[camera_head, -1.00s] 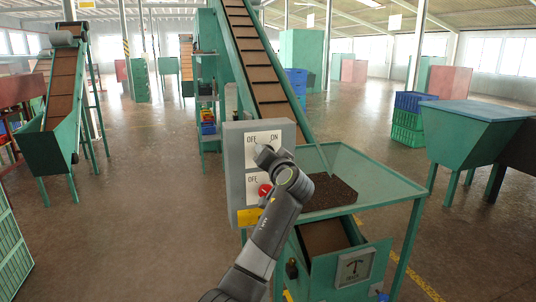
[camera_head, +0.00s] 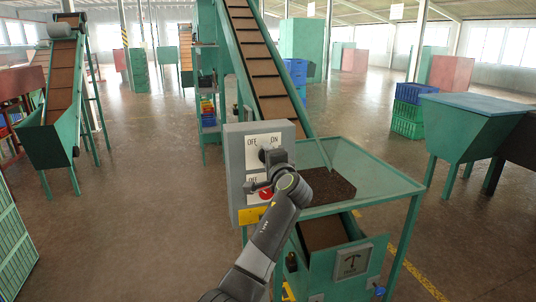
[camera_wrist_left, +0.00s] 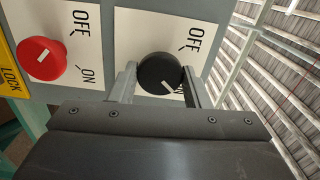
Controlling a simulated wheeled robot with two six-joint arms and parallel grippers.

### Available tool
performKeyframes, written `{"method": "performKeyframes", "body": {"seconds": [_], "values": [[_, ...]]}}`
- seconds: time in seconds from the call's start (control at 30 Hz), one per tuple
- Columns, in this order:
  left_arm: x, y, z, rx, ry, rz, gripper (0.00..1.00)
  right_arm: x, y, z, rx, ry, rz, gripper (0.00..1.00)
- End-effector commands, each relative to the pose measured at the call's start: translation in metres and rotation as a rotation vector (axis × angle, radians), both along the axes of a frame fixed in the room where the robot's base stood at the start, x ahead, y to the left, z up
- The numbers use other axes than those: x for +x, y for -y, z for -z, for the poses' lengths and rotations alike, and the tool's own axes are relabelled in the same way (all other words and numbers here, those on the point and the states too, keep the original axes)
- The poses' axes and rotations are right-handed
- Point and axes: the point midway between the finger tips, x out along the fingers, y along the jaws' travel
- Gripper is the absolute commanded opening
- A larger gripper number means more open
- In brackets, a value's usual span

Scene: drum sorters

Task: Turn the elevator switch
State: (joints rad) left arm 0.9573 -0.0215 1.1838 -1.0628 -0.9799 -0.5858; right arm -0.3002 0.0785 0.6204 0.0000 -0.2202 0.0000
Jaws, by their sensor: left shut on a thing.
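A grey switch box (camera_head: 236,165) with OFF/ON labels stands in front of the inclined elevator (camera_head: 262,75). Its upper black knob (camera_wrist_left: 160,72) sits on a white plate, and its lower red knob (camera_head: 266,193) is partly behind my gripper in the head view. The red knob (camera_wrist_left: 40,59) is clear in the left wrist view. My left gripper (camera_head: 267,163) is at the box, with its two fingers on either side of the black knob, shut on it. The black knob's white mark points to the lower right of the wrist view, by the partly hidden ON label. My right gripper is not in view.
A green table (camera_head: 385,178) with a dark heap (camera_head: 328,186) is right of the box. A yellow LOCK label (camera_wrist_left: 9,68) is beside the red knob. A hopper (camera_head: 478,125) and crates (camera_head: 408,112) stand at right. Floor on the left is mostly open.

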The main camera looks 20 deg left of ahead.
Motion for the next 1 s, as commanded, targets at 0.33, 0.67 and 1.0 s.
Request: {"method": "performKeyframes", "body": {"seconds": [0.33, 0.67, 1.0], "values": [[0.0002, -0.0001, -0.0015, 0.069, -0.043, 0.000, 0.20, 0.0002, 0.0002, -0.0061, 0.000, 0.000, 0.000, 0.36], [0.0002, -0.0001, -0.0012, 0.074, -0.046, 0.001, 0.20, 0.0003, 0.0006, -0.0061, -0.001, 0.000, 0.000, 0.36], [0.0001, -0.0001, -0.0007, 0.072, -0.046, 0.000, 0.64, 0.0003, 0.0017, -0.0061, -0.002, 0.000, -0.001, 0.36]]}}
